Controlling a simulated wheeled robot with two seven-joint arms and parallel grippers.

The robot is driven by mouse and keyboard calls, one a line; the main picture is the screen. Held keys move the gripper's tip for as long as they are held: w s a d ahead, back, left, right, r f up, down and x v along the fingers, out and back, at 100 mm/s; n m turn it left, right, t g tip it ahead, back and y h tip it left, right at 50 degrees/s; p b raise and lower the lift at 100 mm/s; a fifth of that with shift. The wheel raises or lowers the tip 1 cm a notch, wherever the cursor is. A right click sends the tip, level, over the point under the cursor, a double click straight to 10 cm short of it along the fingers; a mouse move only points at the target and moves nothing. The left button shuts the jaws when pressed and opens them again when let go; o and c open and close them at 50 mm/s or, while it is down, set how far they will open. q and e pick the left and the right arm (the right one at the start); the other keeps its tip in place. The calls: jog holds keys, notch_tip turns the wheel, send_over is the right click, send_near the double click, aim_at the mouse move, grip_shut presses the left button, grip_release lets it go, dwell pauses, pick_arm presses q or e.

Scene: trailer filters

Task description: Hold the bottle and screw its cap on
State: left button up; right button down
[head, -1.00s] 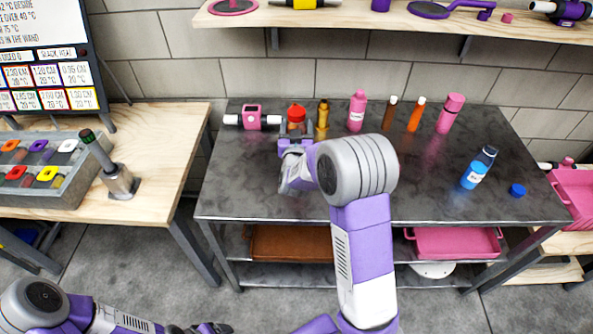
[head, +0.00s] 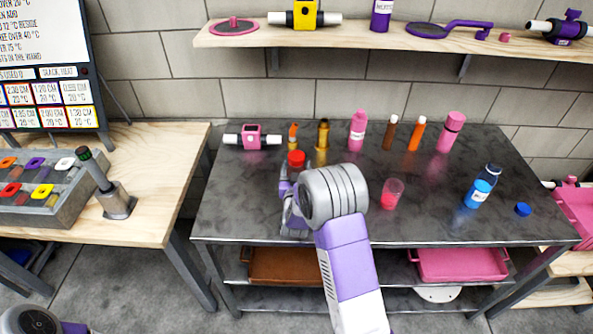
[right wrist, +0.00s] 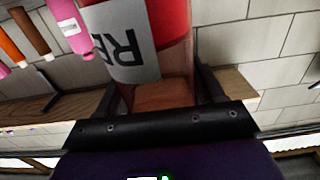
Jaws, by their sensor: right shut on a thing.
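My right gripper (head: 288,205) is at the left part of the metal table and is shut on a red-topped bottle (head: 296,159). My arm hides most of that bottle in the head view. In the right wrist view the bottle (right wrist: 124,48) fills the space between the fingers, with red, a white label with large letters and a clear brownish part. A blue bottle (head: 477,194) with an open-looking clear neck stands at the right of the table. A loose blue cap (head: 523,209) lies to its right. My left gripper is out of the head view.
A pink-and-white device (head: 252,137), several small bottles and a pink bottle (head: 451,132) line the back of the metal table (head: 420,225). A clear cup with pink contents (head: 391,193) stands right of my arm.

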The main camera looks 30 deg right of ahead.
jog(key=shift+r, duration=0.15)
jog(key=shift+f, duration=0.2)
jog(key=c, duration=0.5)
grip_release()
jog(key=shift+c, duration=0.2)
jog(key=o, duration=0.4)
jog(key=shift+r, duration=0.15)
jog(key=v, duration=1.2)
jog(key=shift+p, duration=0.4)
